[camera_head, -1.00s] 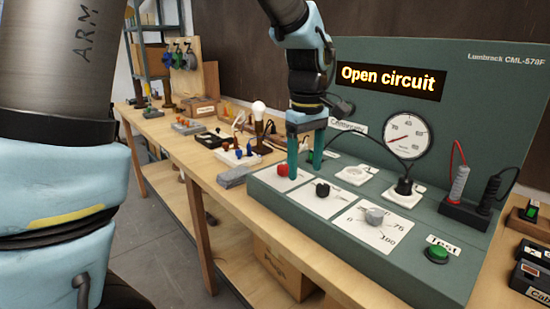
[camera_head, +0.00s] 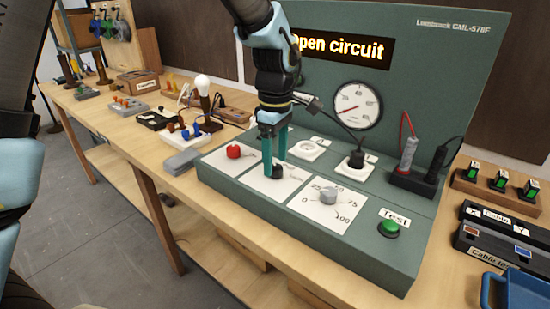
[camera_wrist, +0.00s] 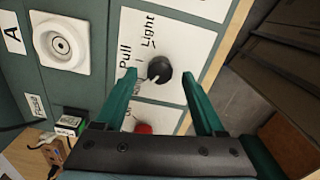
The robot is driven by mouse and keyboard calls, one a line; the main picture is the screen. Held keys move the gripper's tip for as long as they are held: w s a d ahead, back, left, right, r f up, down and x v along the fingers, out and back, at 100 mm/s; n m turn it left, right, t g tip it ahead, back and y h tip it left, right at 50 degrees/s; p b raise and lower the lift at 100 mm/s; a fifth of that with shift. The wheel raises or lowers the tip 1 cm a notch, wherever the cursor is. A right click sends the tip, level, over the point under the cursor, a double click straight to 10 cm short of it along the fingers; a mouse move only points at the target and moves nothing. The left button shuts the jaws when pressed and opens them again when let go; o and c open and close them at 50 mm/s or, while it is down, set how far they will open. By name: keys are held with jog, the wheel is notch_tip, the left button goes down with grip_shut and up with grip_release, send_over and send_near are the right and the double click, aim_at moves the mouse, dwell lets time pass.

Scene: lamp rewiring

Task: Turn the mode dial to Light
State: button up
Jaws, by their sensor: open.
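The mode dial is a black round knob (camera_head: 278,172) on a white plate on the green tester's sloped panel. In the wrist view the dial (camera_wrist: 160,69) has a pale pointer mark facing lower left, away from the word Light (camera_wrist: 149,30). Pull is printed to its left; a third label below is partly hidden. My gripper (camera_head: 275,166) is open and points down at the dial. In the wrist view its fingers (camera_wrist: 158,75) stand on either side of the dial with gaps, not visibly touching it. In the head view a finger partly covers the dial.
A red knob (camera_head: 234,151) is left of the dial, and a grey numbered knob (camera_head: 328,196) is right of it. A green Test button (camera_head: 389,228) is at the front right. The display (camera_head: 340,47) reads Open circuit.

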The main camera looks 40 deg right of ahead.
jog(key=shift+f, duration=0.75)
jog(key=shift+c, duration=0.4)
grip_shut()
